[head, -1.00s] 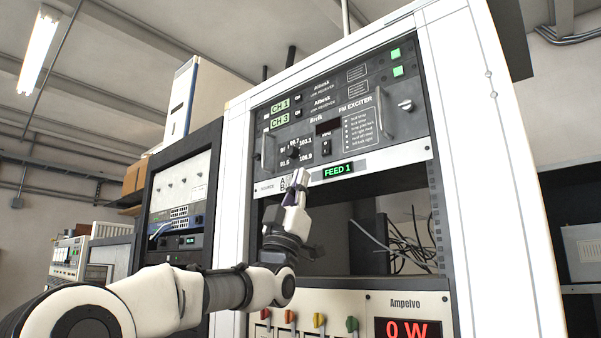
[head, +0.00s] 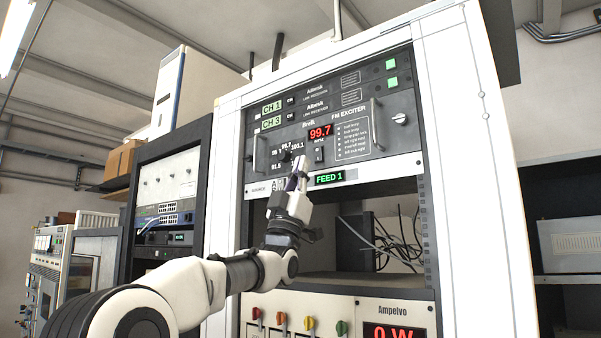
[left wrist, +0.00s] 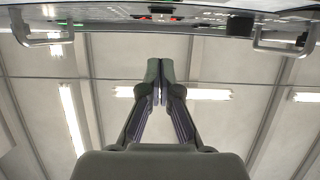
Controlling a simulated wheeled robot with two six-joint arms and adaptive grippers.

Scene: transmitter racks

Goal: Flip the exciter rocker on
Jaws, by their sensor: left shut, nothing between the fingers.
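The FM exciter panel (head: 362,151) is dark grey and sits in the white rack, with a red display (head: 320,131) lit at 99.7. A small black rocker (head: 319,154) is just below the display. A round tuning knob (head: 285,156) is to its left, partly near my fingers. My left gripper (head: 300,162) is shut and empty, fingertips up, in front of the panel's lower edge, just left of the rocker. Whether it touches the panel cannot be told. In the left wrist view the gripper (left wrist: 160,66) has its fingers together, and the panel edge runs along the top. My right gripper is out of view.
Two link receivers (head: 318,98) are above the exciter. A source strip with a green FEED 1 display (head: 329,178) is below it. Panel handles (head: 376,124) stick out. An open bay with loose cables (head: 385,245) and an amplifier reading 0 W (head: 388,333) are lower.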

